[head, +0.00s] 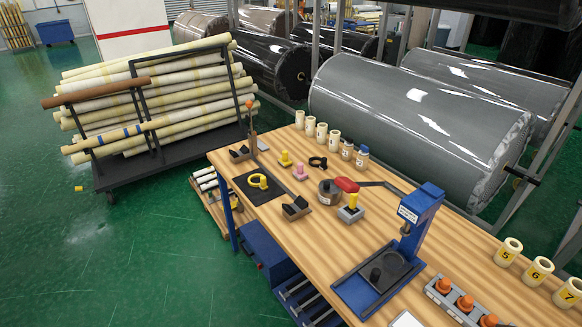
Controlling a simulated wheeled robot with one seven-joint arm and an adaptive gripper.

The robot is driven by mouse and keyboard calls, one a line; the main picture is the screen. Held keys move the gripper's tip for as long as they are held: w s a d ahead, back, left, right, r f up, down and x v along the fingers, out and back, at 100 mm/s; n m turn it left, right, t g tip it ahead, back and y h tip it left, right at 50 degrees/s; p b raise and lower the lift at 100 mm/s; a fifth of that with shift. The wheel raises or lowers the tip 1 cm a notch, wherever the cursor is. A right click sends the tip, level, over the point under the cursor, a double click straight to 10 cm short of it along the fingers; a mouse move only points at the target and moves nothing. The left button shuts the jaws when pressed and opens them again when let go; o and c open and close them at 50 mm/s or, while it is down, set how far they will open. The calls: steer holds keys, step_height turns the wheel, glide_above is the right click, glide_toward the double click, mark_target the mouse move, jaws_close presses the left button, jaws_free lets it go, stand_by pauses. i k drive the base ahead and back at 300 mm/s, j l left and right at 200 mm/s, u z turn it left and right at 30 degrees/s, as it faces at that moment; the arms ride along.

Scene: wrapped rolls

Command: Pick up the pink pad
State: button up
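The pink pad (300,171) is a small pink piece with a knob-like top, standing on the wooden workbench (325,245). A similar yellow piece (285,159) stands just behind and to its left. A black ring-shaped item (318,163) lies close to its right. Nothing covers the pink pad in the head view. My gripper is not in view.
Near the pad are a dark round container (329,192), a red-handled tool (346,185), and a black mat (255,194) with a yellow ring. A blue press (421,215) stands toward the front right. Large wrapped rolls (420,120) lie behind the bench. Green floor is open at left.

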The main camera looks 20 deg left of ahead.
mark_target(299, 175)
steer(key=i+j, duration=0.3)
steer(key=j, duration=0.2)
steer(key=i+j, duration=0.25)
steer(key=j, duration=0.3)
steer(key=i+j, duration=0.3)
steer(key=j, duration=0.2)
steer(key=i+j+u, duration=0.1)
steer(key=i+j, duration=0.15)
steer(key=j, duration=0.25)
steer(key=i+j, duration=0.3)
steer(key=j, duration=0.2)
steer(key=i+j, duration=0.3)
steer(key=j, duration=0.2)
steer(key=i+j, duration=0.3)
steer(key=j, duration=0.2)
steer(key=i+j+u, duration=0.1)
steer(key=i+j, duration=0.2)
steer(key=j, duration=0.2)
